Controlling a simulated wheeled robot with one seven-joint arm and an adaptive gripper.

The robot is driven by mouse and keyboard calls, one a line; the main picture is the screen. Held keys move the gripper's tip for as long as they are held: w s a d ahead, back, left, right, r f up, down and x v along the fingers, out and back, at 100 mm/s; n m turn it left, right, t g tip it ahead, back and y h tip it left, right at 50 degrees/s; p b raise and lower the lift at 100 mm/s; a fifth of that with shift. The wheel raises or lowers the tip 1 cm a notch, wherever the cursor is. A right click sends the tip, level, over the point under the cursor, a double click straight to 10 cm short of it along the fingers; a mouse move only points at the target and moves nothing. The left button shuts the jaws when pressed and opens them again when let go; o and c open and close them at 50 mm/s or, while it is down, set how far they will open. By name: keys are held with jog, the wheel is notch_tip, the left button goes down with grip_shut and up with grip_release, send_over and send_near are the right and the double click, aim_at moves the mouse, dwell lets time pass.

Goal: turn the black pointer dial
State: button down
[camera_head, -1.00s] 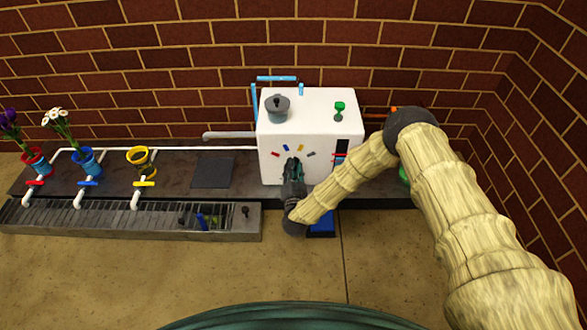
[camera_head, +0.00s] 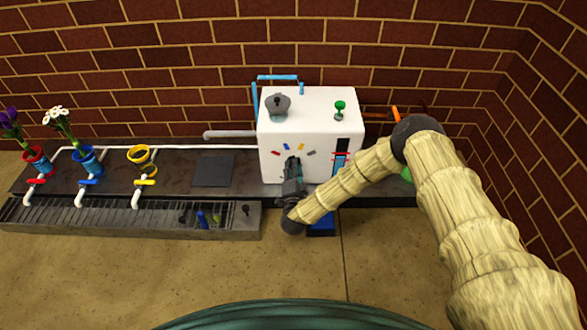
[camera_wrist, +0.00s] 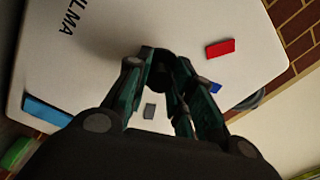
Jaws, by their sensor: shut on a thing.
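The black pointer dial (camera_wrist: 160,72) is on the front of a white box (camera_head: 307,112). In the wrist view it is a dark shape between my fingertips, mostly covered by them. My gripper (camera_head: 292,165) is at the lower left of the box front, shut on the dial. In the wrist view, my two dark green fingers (camera_wrist: 161,66) close in on it from both sides. Coloured marks fan out around the dial, including a red mark (camera_wrist: 220,48), a blue mark (camera_wrist: 215,87) and a grey mark (camera_wrist: 150,110). The dial's pointing direction is hidden.
A grey knob (camera_head: 277,104) and a green knob (camera_head: 340,108) stand on the box. A dark slot (camera_head: 342,146) on its front shows light blue low down.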

jog(key=shift+w+r, duration=0.1)
jog(key=shift+w, duration=0.05)
jog(key=c, duration=1.2)
grip_release()
jog(key=s, duration=1.2)
jog(key=shift+f, duration=0.35)
jog(key=shift+d, duration=0.1)
